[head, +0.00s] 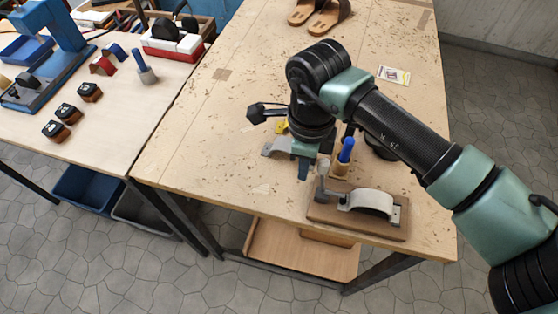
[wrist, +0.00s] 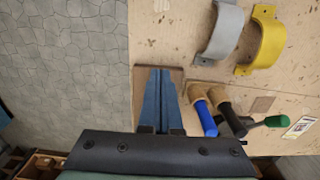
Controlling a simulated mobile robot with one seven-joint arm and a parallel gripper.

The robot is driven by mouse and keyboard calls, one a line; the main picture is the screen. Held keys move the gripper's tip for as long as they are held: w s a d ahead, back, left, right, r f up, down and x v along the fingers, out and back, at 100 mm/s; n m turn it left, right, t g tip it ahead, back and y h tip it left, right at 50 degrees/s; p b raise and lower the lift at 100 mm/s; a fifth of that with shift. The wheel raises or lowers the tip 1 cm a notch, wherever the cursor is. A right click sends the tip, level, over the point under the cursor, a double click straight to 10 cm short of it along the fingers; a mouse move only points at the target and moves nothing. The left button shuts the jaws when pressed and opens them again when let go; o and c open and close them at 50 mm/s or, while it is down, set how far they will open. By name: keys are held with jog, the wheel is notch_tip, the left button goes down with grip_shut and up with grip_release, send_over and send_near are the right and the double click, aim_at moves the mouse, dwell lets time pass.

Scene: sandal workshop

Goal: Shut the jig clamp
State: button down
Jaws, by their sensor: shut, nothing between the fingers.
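The jig is a brown wooden board (head: 378,229) at the table's front edge in the head view. A white curved strap (head: 372,201) arches over it between metal brackets. The clamp's grey lever (head: 322,186) stands upright at the board's left end. My gripper (head: 303,173) points down just left of the lever, shut and empty; I cannot tell whether it touches the lever. In the wrist view my closed blue fingers (wrist: 159,76) lie over a brown board edge (wrist: 173,74), and my gripper body hides most of the jig.
Grey (wrist: 224,32) and yellow (wrist: 264,40) straps lie beside my gripper. The table's left-front area is clear.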

notch_tip(320, 180, up, 7)
jog(key=a+p, duration=0.1)
jog(key=p, duration=0.2)
jog(key=shift+w, duration=0.2)
jog(key=shift+a, duration=0.1)
dwell(0.3)
